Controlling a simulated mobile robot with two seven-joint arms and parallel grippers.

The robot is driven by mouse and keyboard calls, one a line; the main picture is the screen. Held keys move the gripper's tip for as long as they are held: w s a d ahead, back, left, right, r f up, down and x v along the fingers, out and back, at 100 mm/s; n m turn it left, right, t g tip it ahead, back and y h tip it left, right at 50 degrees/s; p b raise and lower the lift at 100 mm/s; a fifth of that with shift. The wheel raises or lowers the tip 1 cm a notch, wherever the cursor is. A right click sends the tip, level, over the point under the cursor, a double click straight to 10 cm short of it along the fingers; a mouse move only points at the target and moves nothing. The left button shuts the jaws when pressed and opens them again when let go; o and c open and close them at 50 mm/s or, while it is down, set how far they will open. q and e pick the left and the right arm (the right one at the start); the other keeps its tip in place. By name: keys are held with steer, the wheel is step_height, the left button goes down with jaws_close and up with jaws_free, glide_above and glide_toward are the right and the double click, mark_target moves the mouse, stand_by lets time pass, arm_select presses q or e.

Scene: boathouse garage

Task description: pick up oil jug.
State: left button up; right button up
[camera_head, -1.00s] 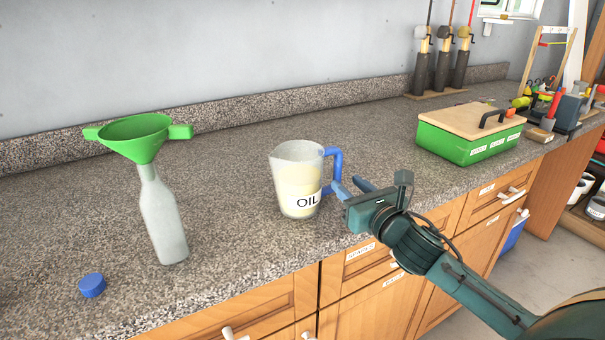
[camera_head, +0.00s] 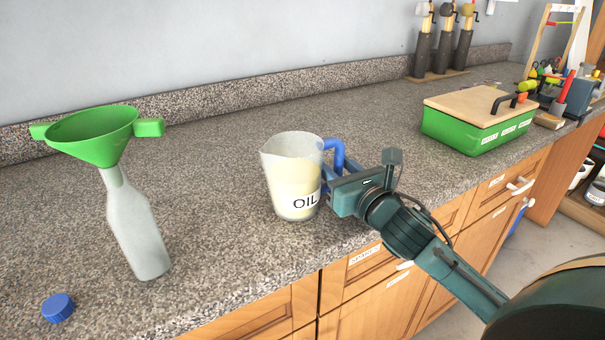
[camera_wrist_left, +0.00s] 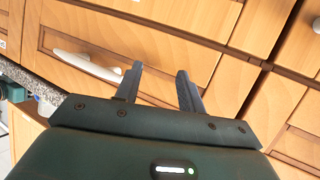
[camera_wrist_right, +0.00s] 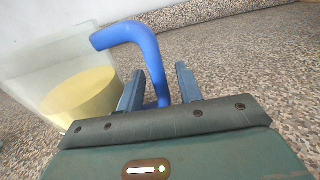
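The oil jug (camera_head: 291,178) is a clear pitcher with pale yellow oil, an "OIL" label and a blue handle (camera_head: 336,152). It stands upright on the speckled counter. My right gripper (camera_head: 334,178) is at the handle side of the jug. In the right wrist view, the jug (camera_wrist_right: 62,85) is at the left, and the blue handle (camera_wrist_right: 148,60) comes down between the two fingers (camera_wrist_right: 158,92) of the open right gripper. The fingers look apart around the handle's lower part; contact is unclear. My left gripper (camera_wrist_left: 160,88) is open and empty in front of wooden drawers.
A grey bottle (camera_head: 136,228) with a green funnel (camera_head: 95,138) on it stands left of the jug. A blue cap (camera_head: 58,307) lies near the front left. A green box with a wooden lid (camera_head: 470,125) stands farther right. The counter (camera_head: 215,165) behind the jug is clear.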

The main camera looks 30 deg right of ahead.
jaws_close()
steer(key=shift+r, duration=0.1)
stand_by(0.5)
